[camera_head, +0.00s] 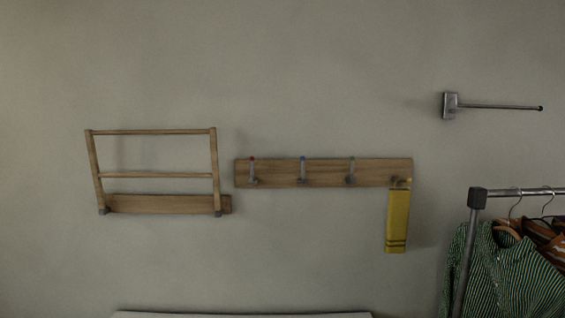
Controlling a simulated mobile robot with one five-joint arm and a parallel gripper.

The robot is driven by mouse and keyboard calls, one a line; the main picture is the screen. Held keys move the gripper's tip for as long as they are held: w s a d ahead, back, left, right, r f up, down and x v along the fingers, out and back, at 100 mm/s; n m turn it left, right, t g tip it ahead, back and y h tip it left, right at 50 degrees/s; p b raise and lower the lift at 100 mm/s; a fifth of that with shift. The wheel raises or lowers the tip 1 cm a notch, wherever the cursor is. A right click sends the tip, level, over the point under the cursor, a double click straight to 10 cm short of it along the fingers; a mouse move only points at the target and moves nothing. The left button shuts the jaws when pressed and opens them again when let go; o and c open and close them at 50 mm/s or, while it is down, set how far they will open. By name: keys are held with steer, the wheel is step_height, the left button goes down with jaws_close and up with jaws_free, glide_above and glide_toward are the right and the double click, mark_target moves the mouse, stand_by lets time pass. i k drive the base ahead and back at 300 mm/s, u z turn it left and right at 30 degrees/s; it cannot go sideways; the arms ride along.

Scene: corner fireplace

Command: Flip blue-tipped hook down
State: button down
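A wooden hook rail (326,180) is fixed to the wall in the middle of the head camera view. The blue-tipped hook (302,171) is the second from the left on it. It stands upright, flat against the rail, with its small blue tip at the top near the rail's upper edge. My gripper is not in view.
A yellow towel (397,222) hangs below the yellow-tipped hook (401,181).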

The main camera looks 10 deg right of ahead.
mark_target(303, 158)
steer(key=u, duration=0.25)
steer(key=i, duration=0.55)
steer(key=u, duration=0.7)
steer(key=k, duration=0.9)
steer(key=u, duration=0.15)
steer(key=i, duration=0.9)
steer(key=z, duration=0.1)
